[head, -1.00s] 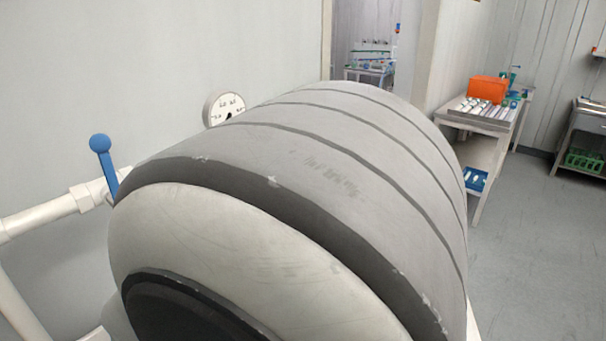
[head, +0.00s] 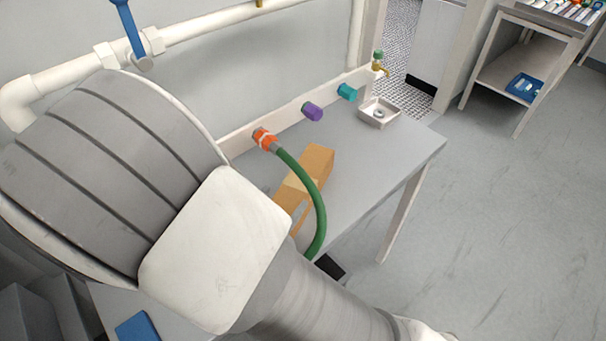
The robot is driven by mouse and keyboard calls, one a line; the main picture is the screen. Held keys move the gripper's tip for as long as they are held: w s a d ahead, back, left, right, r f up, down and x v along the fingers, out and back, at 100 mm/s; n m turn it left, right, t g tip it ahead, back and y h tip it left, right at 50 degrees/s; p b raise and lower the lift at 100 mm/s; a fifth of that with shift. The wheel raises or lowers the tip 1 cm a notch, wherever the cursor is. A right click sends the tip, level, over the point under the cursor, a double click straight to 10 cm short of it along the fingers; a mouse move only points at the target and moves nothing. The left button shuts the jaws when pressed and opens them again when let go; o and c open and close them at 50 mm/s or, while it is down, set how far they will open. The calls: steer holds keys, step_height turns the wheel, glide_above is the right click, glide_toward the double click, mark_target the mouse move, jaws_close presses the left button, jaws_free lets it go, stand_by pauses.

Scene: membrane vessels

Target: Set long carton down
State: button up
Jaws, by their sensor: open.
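A long tan carton (head: 317,161) is on or just above the grey bench top (head: 385,165), left of its right edge. Whether it rests flat I cannot tell. Its near end is partly hidden behind a green hose (head: 316,197) and my arm. My arm fills the lower left and middle of the head view. My gripper cannot be made out; it is hidden behind the arm or out of frame. A small dark piece shows beside the arm below the hose, and I cannot tell what it is.
The hose curves from an orange fitting (head: 265,139) on the wall rail, over the carton. Purple (head: 312,112) and teal (head: 347,92) fittings follow. A small square tray (head: 379,112) stands at the back right. Bench top right of the carton is clear. A blue-handled valve (head: 127,25) is upper left.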

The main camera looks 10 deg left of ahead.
mark_target(295, 188)
steer(key=x, duration=0.7)
steer(key=shift+f, duration=0.2)
steer(key=shift+c, duration=0.3)
jaws_close()
steer(key=shift+r, duration=0.9)
step_height(295, 188, up, 3)
steer(key=shift+f, duration=0.15)
steer(key=s+d+r+p, duration=0.3)
steer(key=d+r+p, duration=0.3)
steer(key=d+p, duration=0.5)
steer(key=p, duration=0.3)
steer(key=shift+r, duration=0.4)
